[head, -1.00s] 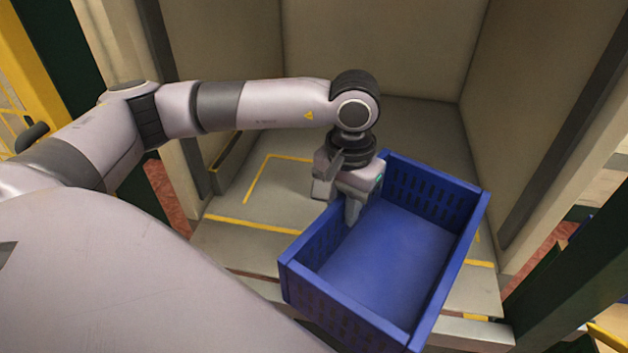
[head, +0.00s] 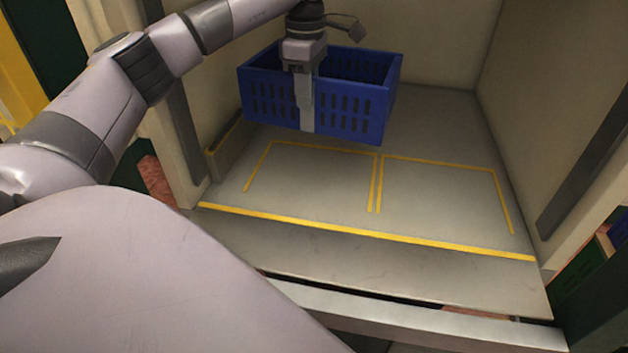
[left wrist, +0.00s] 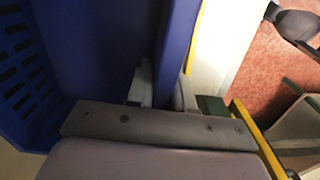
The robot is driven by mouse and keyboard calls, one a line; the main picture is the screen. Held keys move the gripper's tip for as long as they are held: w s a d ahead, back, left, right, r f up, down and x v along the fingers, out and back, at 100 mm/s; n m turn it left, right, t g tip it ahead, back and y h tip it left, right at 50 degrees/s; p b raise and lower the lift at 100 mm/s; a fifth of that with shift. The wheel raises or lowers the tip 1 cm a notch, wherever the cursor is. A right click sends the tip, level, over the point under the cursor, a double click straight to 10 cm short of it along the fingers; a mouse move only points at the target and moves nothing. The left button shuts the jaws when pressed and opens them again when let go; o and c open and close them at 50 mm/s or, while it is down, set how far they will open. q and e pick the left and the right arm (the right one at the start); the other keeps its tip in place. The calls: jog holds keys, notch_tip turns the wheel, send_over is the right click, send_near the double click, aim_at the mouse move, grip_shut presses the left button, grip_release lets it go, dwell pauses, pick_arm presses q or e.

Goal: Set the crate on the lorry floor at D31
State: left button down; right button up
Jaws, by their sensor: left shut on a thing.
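The blue crate (head: 364,104) is empty as far as I can see and hangs toward the back left of the lorry floor (head: 440,120). My left gripper (head: 305,108) is shut on the crate's near wall, one finger outside it. In the left wrist view the crate wall (left wrist: 178,40) runs between the fingers of the gripper (left wrist: 163,88). The crate looks raised above the floor, but its exact height is hard to tell. Yellow lines (head: 377,185) mark two bays side by side on the floor. No D31 label is readable. My right gripper is not in view.
The lorry's pale walls (head: 425,45) close in the back and sides. A long yellow line (head: 370,233) crosses the floor near its front edge. A grey ledge (head: 430,328) lies below that edge. Both marked bays look clear.

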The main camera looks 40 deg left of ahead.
aim_at(302, 124)
pick_arm(q)
jog(key=shift+a+n, duration=0.5)
jog(key=shift+n, duration=0.1)
jog(key=shift+a+f, duration=0.15)
jog(key=shift+f, duration=0.05)
notch_tip(302, 124, down, 20)
jog(key=shift+r+b, duration=0.25)
jog(key=shift+b, duration=0.5)
jog(key=shift+f, duration=0.15)
jog(key=c, duration=1)
grip_release()
notch_tip(302, 124, up, 12)
jog(key=shift+r, duration=0.2)
